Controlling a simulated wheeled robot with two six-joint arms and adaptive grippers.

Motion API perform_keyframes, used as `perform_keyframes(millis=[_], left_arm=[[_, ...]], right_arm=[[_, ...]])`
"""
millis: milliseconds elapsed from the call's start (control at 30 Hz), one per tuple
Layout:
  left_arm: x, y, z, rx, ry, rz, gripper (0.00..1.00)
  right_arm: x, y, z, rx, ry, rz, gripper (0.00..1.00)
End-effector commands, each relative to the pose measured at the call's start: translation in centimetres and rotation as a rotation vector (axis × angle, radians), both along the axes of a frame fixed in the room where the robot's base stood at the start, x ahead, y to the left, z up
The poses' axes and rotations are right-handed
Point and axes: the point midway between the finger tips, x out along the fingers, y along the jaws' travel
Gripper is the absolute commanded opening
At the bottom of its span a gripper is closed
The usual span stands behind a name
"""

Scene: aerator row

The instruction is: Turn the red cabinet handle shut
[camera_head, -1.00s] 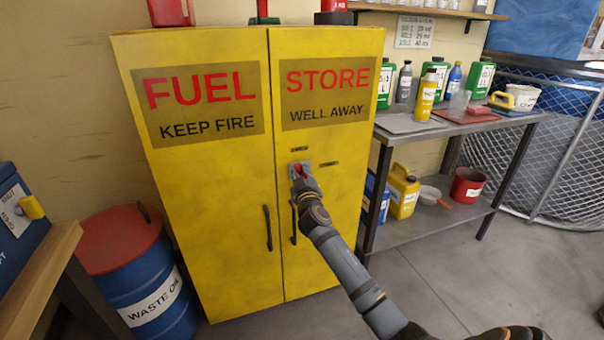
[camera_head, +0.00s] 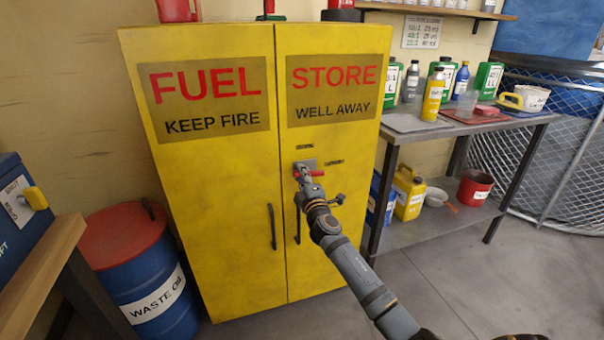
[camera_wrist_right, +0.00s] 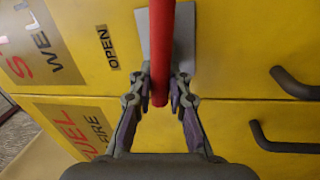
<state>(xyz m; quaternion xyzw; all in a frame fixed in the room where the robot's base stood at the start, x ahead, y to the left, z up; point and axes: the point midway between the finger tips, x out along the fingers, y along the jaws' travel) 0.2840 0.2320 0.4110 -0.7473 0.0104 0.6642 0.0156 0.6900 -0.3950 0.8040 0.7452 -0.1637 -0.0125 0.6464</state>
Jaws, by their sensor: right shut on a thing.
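The red cabinet handle (camera_head: 317,173) sits on a grey plate (camera_head: 306,164) on the right door of the yellow cabinet. It shows as a short red bar pointing right, towards the small right-hand label. My right gripper (camera_head: 303,174) is at the handle and hides part of it. In the right wrist view, the red handle (camera_wrist_right: 161,45) runs between the two fingertips of my right gripper (camera_wrist_right: 161,88), which is shut on it near its end. The OPEN label (camera_wrist_right: 106,47) is beside the plate there. My left gripper is not in view.
The yellow cabinet (camera_head: 215,220) has two dark pull handles, left (camera_head: 272,227) and right (camera_head: 298,220), below the red one. A waste oil drum (camera_head: 140,270) stands left of it. A metal bench (camera_head: 470,122) with bottles stands right. The floor in front is clear.

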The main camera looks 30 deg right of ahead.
Motion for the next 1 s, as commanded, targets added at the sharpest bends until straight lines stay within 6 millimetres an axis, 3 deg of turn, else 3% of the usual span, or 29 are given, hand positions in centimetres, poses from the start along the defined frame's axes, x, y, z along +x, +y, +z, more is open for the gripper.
perform_keyframes(millis=[400, 933, 967, 1000], left_arm=[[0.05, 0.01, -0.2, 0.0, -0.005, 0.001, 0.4], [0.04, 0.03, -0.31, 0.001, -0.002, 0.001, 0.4], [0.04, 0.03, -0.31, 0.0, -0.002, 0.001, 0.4], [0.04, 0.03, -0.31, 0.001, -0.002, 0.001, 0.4]], right_arm=[[-0.02, 0.06, -0.64, -0.156, 0.04, 0.002, 0.0], [-0.02, 0.06, -0.71, -0.175, 0.045, 0.001, 0.0], [-0.02, 0.06, -0.71, -0.175, 0.045, 0.001, 0.2], [-0.02, 0.06, -0.7, -0.175, 0.045, 0.001, 0.26]])
